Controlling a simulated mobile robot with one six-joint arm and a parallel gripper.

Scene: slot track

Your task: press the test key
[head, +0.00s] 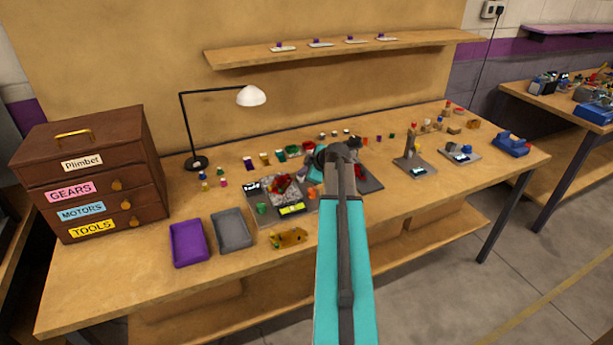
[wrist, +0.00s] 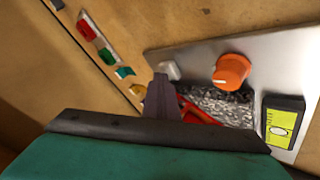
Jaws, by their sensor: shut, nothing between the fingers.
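A grey metal plate (wrist: 200,58) fills the upper right of the wrist view. On it are a small pale key (wrist: 169,70), an orange knob (wrist: 232,71) and a device with a yellow-green display (wrist: 279,126). I read no label on the pale key, so I cannot confirm it is the test key. My gripper (wrist: 162,86) is shut and empty. Its tip overlaps the pale key's lower edge in the picture; I cannot tell if they touch. In the head view the yellow display (head: 291,209) shows, while my arm hides the fingertips.
Red, speckled grey material (wrist: 215,103) lies on the plate close to the fingers. Red and green blocks (wrist: 87,30) sit on the wood beside it. A purple tray (head: 188,262), a grey tray (head: 247,246) and a drawer cabinet (head: 90,150) stand to the left.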

